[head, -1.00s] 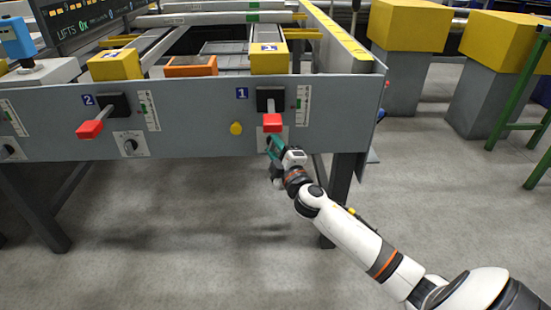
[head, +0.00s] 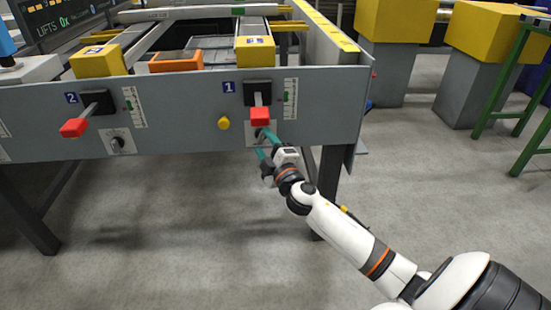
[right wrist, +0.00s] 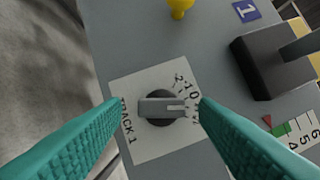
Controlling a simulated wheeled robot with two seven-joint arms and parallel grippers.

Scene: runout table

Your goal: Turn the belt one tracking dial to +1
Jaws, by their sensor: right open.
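The belt one tracking dial (right wrist: 160,108) is a grey knob with a raised bar on a white plate marked TRACK 1. Its pale pointer line is toward the right in the right wrist view, by the scale; part of the scale is hidden behind a finger. In the head view its plate (head: 251,141) is below a red-ended lever and mostly covered. My right gripper (head: 265,143) is open, its teal fingers either side of the dial. In the right wrist view the fingers (right wrist: 158,112) show gaps to the knob. My left gripper is out of view.
The red-ended lever (head: 260,116) by label 1 sticks out just above the dial. A yellow button (head: 223,123) is to its left. Farther left are the belt two dial (head: 117,143) and lever (head: 74,128). Floor in front of the table is clear.

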